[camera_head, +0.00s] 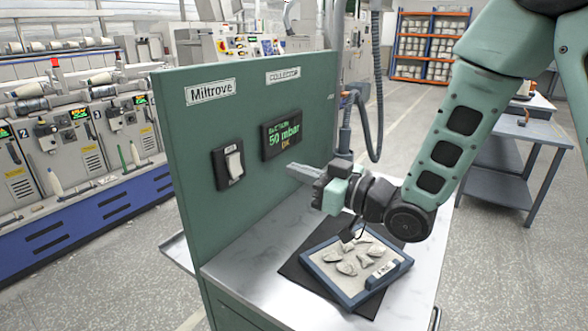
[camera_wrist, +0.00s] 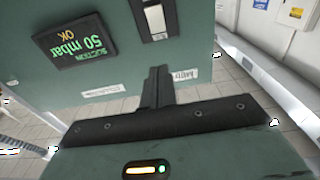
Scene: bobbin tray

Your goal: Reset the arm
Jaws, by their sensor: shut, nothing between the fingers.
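My gripper (camera_head: 296,168) is in front of the green upright panel (camera_head: 200,125), above the worktop, with its fingers pointing left toward the panel. In the wrist view the fingers (camera_wrist: 157,86) are together and empty. The arm reaches in from the upper right. A white rocker switch (camera_head: 233,163) in a dark frame is on the panel left of the fingertips; it also shows in the wrist view (camera_wrist: 155,18). A dark display (camera_head: 282,133) reads 50 mbar and OK; the wrist view shows it inverted (camera_wrist: 75,42). I cannot tell any contact between fingers and panel.
A blue-rimmed tray (camera_head: 347,299) with several pale pieces lies on a dark mat (camera_head: 293,272) on the marbled worktop (camera_head: 240,268), below my gripper. A grey-blue table (camera_head: 500,185) stands right. Textile machines (camera_head: 70,140) line the left. Floor is open behind.

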